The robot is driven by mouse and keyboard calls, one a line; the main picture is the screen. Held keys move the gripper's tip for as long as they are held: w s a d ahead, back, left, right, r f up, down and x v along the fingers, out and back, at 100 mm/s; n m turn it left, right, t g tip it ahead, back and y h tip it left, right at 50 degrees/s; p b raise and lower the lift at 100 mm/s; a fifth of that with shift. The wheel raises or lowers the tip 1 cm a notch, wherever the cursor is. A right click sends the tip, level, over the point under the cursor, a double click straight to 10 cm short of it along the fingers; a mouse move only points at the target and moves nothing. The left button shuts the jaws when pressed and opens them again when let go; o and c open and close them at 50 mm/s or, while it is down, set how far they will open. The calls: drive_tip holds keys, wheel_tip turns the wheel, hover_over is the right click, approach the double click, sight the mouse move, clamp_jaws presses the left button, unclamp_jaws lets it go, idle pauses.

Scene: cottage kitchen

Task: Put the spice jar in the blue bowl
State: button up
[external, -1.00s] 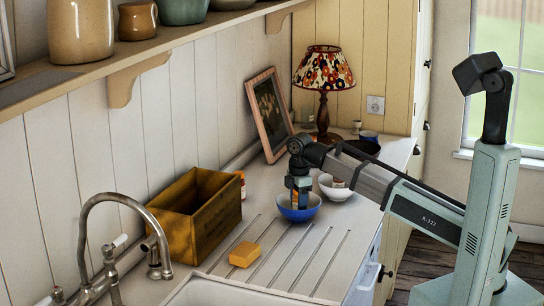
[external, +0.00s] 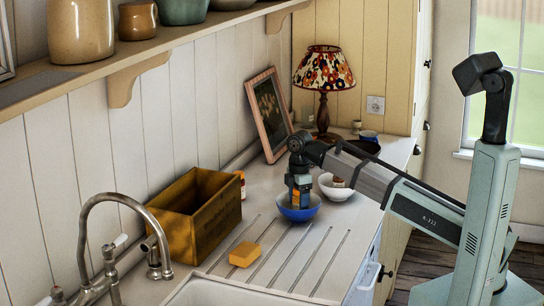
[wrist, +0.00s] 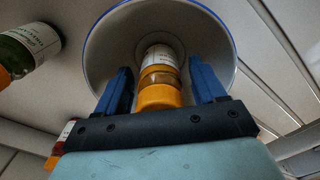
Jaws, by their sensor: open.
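The spice jar (wrist: 159,75), with an orange cap and a pale label, is inside the blue bowl (wrist: 101,62), its far end at the middle of the bowl floor. In the external view the bowl (external: 298,214) sits on the counter, and a bit of orange from the jar (external: 296,197) shows at its rim. My gripper (wrist: 161,82) is open, with one blue finger on each side of the jar and a visible gap to both. In the external view my gripper (external: 300,190) points down into the bowl and hides most of the jar.
A white bowl (external: 336,192) with something in it stands close behind the blue bowl. A wooden box (external: 199,215), a yellow sponge (external: 245,254) and the tap (external: 155,257) are to the left.

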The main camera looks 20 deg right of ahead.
wheel_tip(320, 180, up, 11)
drive_tip(key=shift+r, duration=0.15)
idle(0.4)
